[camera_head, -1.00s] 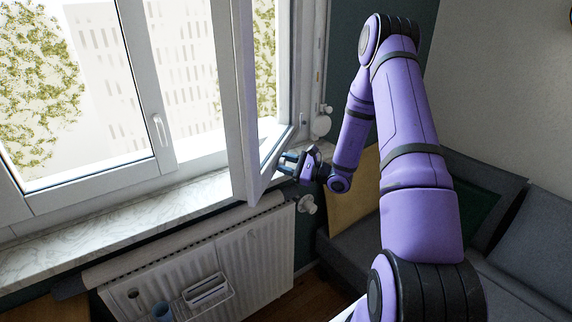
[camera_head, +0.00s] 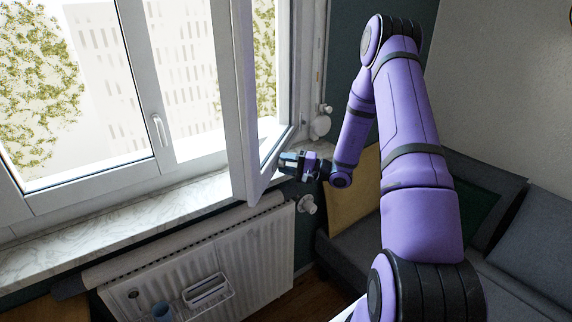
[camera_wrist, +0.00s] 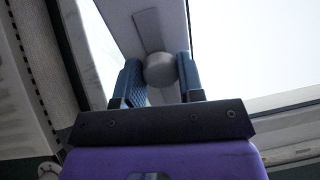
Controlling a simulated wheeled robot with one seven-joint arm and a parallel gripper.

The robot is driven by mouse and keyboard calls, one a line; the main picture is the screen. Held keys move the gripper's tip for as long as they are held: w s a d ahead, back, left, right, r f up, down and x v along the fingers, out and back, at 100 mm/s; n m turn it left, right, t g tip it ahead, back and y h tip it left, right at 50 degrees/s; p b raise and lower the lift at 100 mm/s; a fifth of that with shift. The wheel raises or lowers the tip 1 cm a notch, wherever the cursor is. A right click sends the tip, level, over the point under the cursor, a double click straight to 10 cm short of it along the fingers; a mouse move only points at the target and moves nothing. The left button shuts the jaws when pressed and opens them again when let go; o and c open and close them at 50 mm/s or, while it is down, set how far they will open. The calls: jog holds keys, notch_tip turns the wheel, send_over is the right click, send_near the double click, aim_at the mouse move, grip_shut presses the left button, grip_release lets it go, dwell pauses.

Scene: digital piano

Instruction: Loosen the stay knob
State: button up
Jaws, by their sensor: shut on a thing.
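The stay knob (camera_wrist: 160,69) is a round grey knob below a flat bar on the underside of the open window sash, in the wrist view. My gripper (camera_wrist: 161,80) has one blue ribbed finger on each side of the knob and is shut on it. In the head view my gripper (camera_head: 290,161) is at the lower edge of the open sash (camera_head: 240,120), above the sill's right end. The knob cannot be made out there.
The marble sill (camera_head: 120,215) runs below the window. A white radiator (camera_head: 255,250) with a hanging caddy (camera_head: 207,292) stands under it, with a valve (camera_head: 308,204) at its right. A grey sofa (camera_head: 545,225) with a yellow cushion (camera_head: 352,200) is at the right.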

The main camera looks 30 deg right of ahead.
jog(key=n, duration=0.7)
jog(key=shift+g, duration=0.4)
jog(key=shift+n, duration=0.4)
jog(key=o, duration=0.9)
jog(key=v, duration=1)
jog(key=shift+s+d, duration=0.2)
jog(key=shift+d, duration=0.15)
